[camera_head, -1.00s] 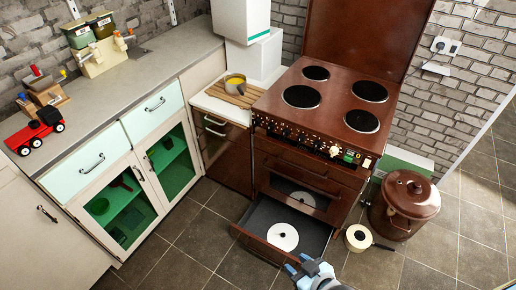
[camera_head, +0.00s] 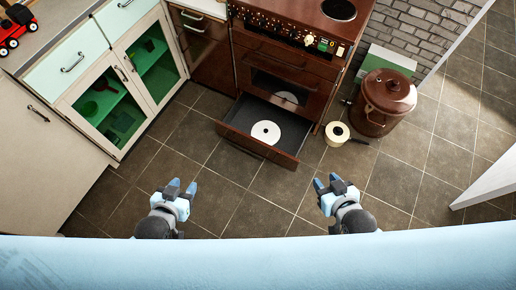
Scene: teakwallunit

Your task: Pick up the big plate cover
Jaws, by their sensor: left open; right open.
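A white round disc with a small dark centre (camera_head: 258,131) lies flat in the open bottom drawer (camera_head: 226,136) of the brown stove; it looks like the big plate cover. A second pale disc shape (camera_head: 288,97) shows in the stove front above the drawer, perhaps a reflection. My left gripper (camera_head: 182,187) is open and empty above the floor, in front and left of the drawer. My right gripper (camera_head: 328,184) is open and empty, in front and right of the drawer. Both are apart from the disc.
A cream round pan (camera_head: 336,131) with a dark handle lies on the floor right of the drawer. A brown lidded pot (camera_head: 372,121) stands beyond it. Glass-door cabinets (camera_head: 128,80) line the left. Tiled floor before the drawer is clear.

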